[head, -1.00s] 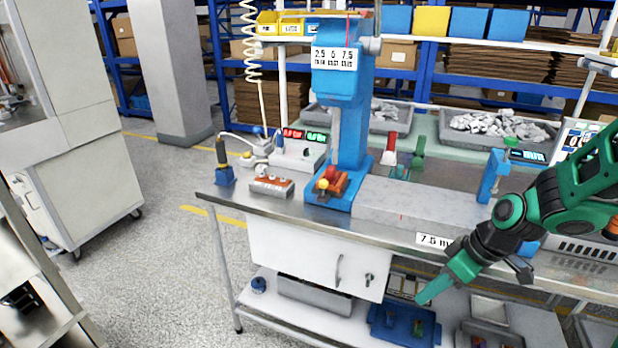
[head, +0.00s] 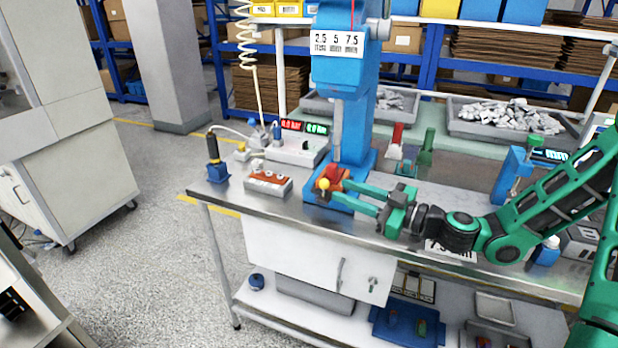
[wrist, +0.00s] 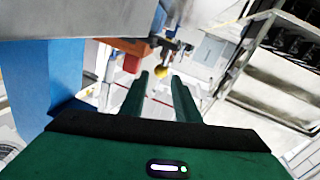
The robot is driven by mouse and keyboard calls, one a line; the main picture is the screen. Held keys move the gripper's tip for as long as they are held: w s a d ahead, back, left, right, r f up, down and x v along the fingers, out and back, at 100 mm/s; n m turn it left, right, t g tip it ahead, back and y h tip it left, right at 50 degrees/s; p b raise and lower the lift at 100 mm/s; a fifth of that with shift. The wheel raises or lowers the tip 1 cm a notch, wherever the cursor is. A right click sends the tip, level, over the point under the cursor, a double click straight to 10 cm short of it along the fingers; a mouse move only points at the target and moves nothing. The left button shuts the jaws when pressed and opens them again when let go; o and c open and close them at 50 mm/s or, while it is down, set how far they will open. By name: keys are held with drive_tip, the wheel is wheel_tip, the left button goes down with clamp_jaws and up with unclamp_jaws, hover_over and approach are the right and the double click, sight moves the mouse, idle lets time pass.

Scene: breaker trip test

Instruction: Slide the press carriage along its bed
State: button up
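The blue press (head: 350,75) stands on the metal bench. An orange-red carriage (head: 331,177) with a yellow knob (head: 323,184) sits at the front of its blue base (head: 360,178). My gripper (head: 341,193) reaches in from the right, its two green fingers apart and empty, with the tips close to the carriage. In the wrist view the yellow knob (wrist: 162,71) lies just beyond the gap between the fingertips of my gripper (wrist: 160,79). The orange carriage (wrist: 130,45) is up and left of it. I cannot tell whether a finger touches the knob.
A small orange-topped box (head: 268,182) and a blue holder (head: 217,172) stand left of the press. A white unit with displays (head: 297,148) is behind them. Red (head: 396,142) and green (head: 426,148) upright pieces and a blue stand (head: 510,172) are to the right.

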sight(320, 182)
drive_tip(key=x, duration=1.1)
drive_tip(key=shift+s, duration=0.1)
clamp_jaws()
